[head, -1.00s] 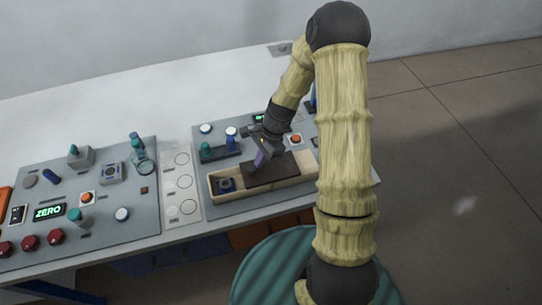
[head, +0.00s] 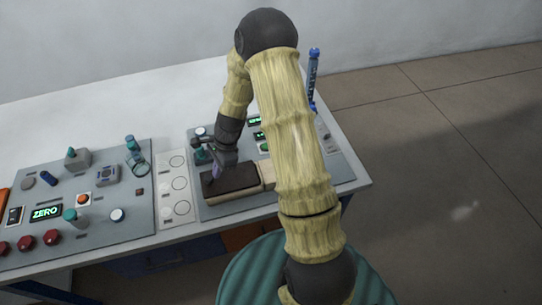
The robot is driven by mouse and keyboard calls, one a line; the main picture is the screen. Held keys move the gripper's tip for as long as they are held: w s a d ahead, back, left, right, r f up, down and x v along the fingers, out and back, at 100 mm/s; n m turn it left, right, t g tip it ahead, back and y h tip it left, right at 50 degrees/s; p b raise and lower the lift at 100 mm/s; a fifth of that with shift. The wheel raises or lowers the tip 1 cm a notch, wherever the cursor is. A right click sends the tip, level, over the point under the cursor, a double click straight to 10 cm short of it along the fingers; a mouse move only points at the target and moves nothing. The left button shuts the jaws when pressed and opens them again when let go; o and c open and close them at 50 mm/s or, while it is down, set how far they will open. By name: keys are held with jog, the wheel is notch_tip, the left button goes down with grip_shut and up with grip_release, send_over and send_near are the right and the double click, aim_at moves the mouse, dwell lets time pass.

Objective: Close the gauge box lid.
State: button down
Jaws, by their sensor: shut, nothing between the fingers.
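The gauge box is a long pale wooden box (head: 245,196) on the right-hand panel, partly hidden on its right by my arm. Its dark brown lid (head: 238,181) lies flat over the left part of the box, and no opening shows at the left end. Pale wood shows just right of the lid. My gripper (head: 216,172) is shut with nothing held. Its fingertips are at the left part of the lid, pointing down; I cannot tell whether they touch it.
The left panel (head: 120,235) carries knobs, buttons and a green ZERO display (head: 46,213). A white strip with circles (head: 177,205) lies between the panels. A blue post (head: 313,70) stands at the back right. A green ribbed round object (head: 250,270) is in front of the table.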

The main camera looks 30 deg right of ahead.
aim_at(224, 175)
jog(key=shift+a, duration=0.2)
jog(key=d, duration=0.4)
jog(key=shift+w+p, duration=0.25)
jog(key=shift+p, duration=0.1)
jog(key=b+v, duration=0.1)
jog(key=v, duration=0.9)
jog(key=shift+b, duration=0.4)
jog(key=shift+s, duration=0.1)
jog(key=shift+d, duration=0.2)
jog(key=s+r+n+t+h, duration=0.1)
jog(key=s+r+n+h, duration=0.1)
jog(key=s+r+n, duration=0.2)
jog(key=s+a+r+n+t+h, duration=0.1)
jog(key=s+r+n+t+h, duration=0.1)
jog(key=s+n, duration=0.9)
jog(key=shift+a+r+n, duration=0.3)
jog(key=shift+r+n, duration=0.6)
jog(key=shift+n, duration=0.1)
